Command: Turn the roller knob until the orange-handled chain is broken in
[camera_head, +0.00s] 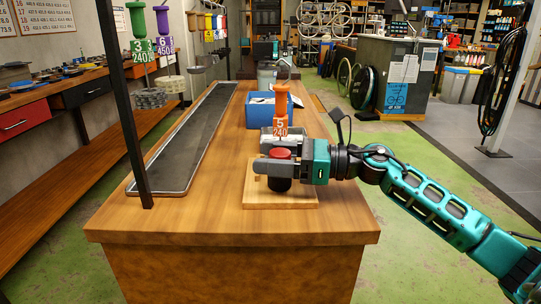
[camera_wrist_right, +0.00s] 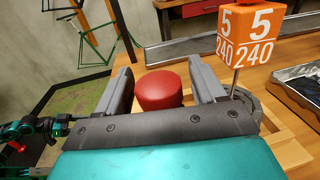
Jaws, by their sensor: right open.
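The red roller knob (camera_head: 280,153) sits on a dark body over a wooden base board (camera_head: 281,200) on the bench. My right gripper (camera_head: 268,165) is at the knob, coming from the right. In the right wrist view the red knob (camera_wrist_right: 160,90) stands between the two grey fingers of the open gripper (camera_wrist_right: 164,88), with a visible gap on at least the right side. The orange handle (camera_head: 281,112), marked 5 and 240, stands upright just behind the knob. It also shows in the right wrist view (camera_wrist_right: 246,38), on a thin rod. Its chain is mostly hidden. My left gripper is not seen.
A blue bin (camera_head: 262,110) stands behind the orange handle. A long dark tray (camera_head: 185,145) lies along the bench's left side. A dark post (camera_head: 125,100) rises at left. Green (camera_head: 137,20) and purple (camera_head: 162,22) handled chains hang there. The bench front (camera_head: 200,215) is clear.

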